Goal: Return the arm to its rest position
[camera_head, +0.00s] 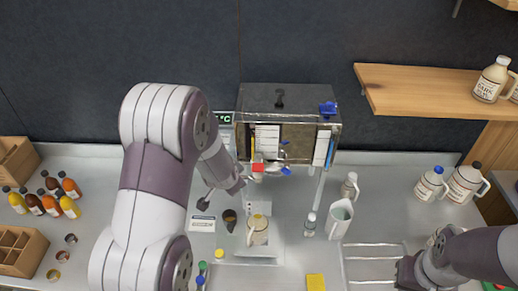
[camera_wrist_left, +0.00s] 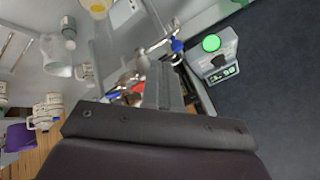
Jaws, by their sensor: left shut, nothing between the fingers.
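My left arm (camera_head: 150,185) reaches up and over the counter from the left in the head view. My left gripper (camera_head: 243,186) is shut and empty, in front of the lower left of the metal evaporator box (camera_head: 290,98). In the left wrist view the closed gripper fingers (camera_wrist_left: 165,88) point toward fittings with a blue valve handle (camera_wrist_left: 177,45). My right arm (camera_head: 480,255) lies low at the right of the head view. Its dark end (camera_head: 408,272) is partly cut off, and its fingers cannot be made out.
Coloured bottles (camera_head: 52,204) are at the left. A wooden shelf (camera_head: 420,88) juts out at upper right.

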